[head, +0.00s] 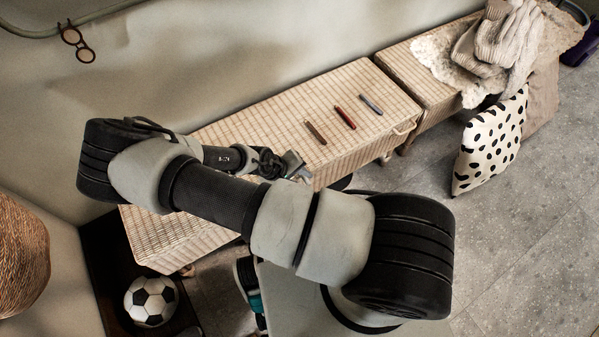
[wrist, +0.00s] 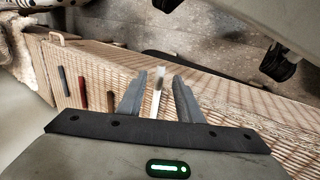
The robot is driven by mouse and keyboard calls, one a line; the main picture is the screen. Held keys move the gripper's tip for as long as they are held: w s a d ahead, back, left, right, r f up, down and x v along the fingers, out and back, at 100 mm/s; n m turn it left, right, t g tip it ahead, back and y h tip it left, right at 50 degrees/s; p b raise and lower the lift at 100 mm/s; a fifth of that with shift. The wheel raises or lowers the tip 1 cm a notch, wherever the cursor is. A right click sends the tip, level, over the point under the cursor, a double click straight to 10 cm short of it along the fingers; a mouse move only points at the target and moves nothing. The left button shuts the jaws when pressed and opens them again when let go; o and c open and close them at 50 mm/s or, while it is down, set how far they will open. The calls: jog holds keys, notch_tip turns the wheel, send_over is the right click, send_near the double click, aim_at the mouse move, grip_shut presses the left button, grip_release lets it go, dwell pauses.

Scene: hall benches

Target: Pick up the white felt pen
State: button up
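The white felt pen (wrist: 157,98) shows in the wrist view between the two fingers of my gripper (wrist: 159,80), with a gap on each side. Its far end is greyish. The gripper is open and low over the woven bench top (head: 232,127); I cannot tell how far above the pen the fingertips are. In the head view my gripper (head: 297,168) is at the bench's near edge, partly behind my arm, and I cannot make out the white pen there.
A brown pen (head: 315,132), a red pen (head: 345,117) and a grey-blue pen (head: 371,104) lie apart on the bench, beyond the gripper. A spotted cushion (head: 490,142) leans by the second bench. A football (head: 151,301) lies lower left. Grey floor is open at right.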

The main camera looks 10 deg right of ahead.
jog(key=shift+x, duration=0.95)
jog(key=shift+c, duration=0.5)
grip_shut()
jog(key=shift+r, duration=0.15)
